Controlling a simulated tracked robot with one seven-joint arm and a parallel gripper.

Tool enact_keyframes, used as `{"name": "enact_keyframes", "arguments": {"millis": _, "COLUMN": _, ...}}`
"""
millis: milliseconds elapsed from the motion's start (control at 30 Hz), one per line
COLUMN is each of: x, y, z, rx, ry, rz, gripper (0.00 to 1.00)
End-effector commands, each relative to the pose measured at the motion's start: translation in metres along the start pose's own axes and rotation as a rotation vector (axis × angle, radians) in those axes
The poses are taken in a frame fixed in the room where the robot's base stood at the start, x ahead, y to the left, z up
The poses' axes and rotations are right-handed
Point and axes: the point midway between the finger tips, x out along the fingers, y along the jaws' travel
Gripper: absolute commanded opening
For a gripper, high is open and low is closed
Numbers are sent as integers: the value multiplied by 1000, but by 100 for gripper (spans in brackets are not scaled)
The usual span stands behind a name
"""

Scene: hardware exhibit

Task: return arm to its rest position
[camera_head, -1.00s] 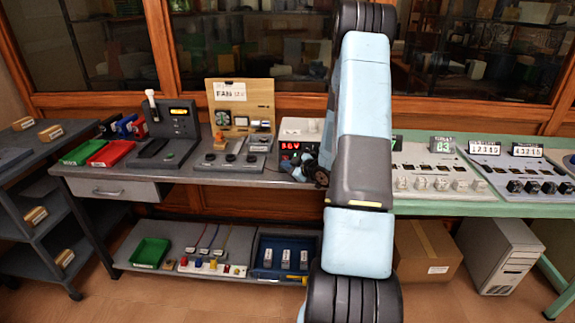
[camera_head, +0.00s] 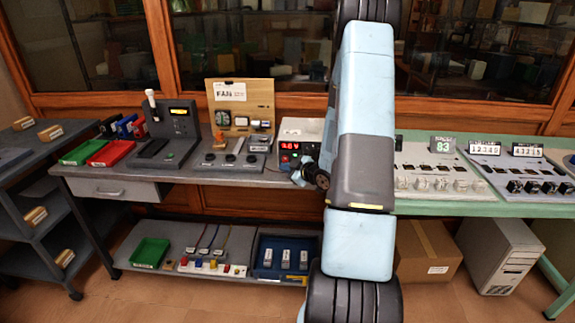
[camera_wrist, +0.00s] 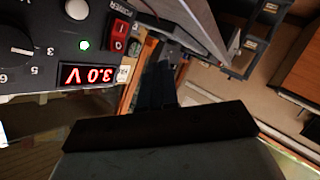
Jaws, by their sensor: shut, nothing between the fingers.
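My arm rises through the middle of the head view and bends down in front of the benches. The power supply (camera_head: 289,129) stands on the grey bench. Its panel (camera_wrist: 42,62) appears upside down in the wrist view, with a lit red 3.0V display, a green light and a red power switch. I cannot tell whether the gripper touches it.
The grey bench (camera_head: 225,177) carries a fan board (camera_head: 240,103), a black device (camera_head: 172,130) and green and red trays. A green bench (camera_head: 455,207) with meter panels stands right of my arm. A shelf below holds bins. A cardboard box (camera_head: 428,252) and PC tower (camera_head: 500,253) stand underneath.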

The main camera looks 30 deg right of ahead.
Motion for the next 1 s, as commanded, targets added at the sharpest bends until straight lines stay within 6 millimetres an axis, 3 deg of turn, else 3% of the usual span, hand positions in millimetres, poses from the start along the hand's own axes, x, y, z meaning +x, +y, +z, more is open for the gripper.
{"name": "enact_keyframes", "arguments": {"millis": 667, "x": -2, "y": 0, "z": -4, "rx": -3, "ry": -7, "rz": 0, "gripper": 0}}
{"name": "enact_keyframes", "arguments": {"millis": 1000, "x": -9, "y": 24, "z": -53, "rx": -24, "ry": -184, "rz": 8, "gripper": 0}}
